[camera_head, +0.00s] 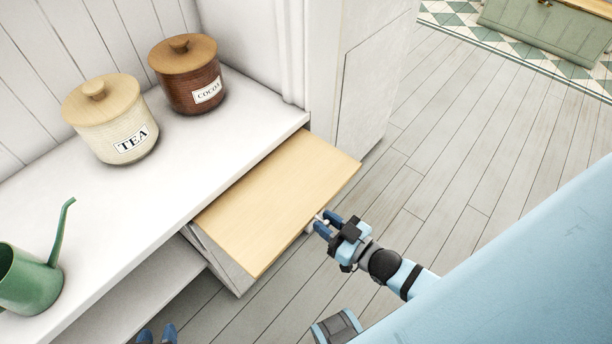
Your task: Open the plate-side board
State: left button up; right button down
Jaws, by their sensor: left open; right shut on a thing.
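A light wooden pull-out board (275,195) sticks out from under the white shelf top, partly drawn out over the floor. My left gripper (158,335) shows only as two blue fingertips at the bottom edge of the view. It is open, apart from the board. No plate is in view.
A cream TEA jar (117,125), a brown COCOA jar (189,80) and a green watering can (30,278) stand on the white shelf top (150,205). A lower shelf (150,285) lies below. The plank floor (440,150) to the right is clear.

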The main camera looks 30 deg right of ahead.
jog(key=shift+v, duration=0.9)
jog(key=shift+s, duration=0.2)
jog(key=c, duration=1.1)
grip_release()
jog(key=shift+o, duration=1.1)
jog(key=shift+d, duration=0.1)
jog(key=p+v, duration=0.1)
jog(key=v, duration=1.2)
jog(key=shift+s, duration=0.35)
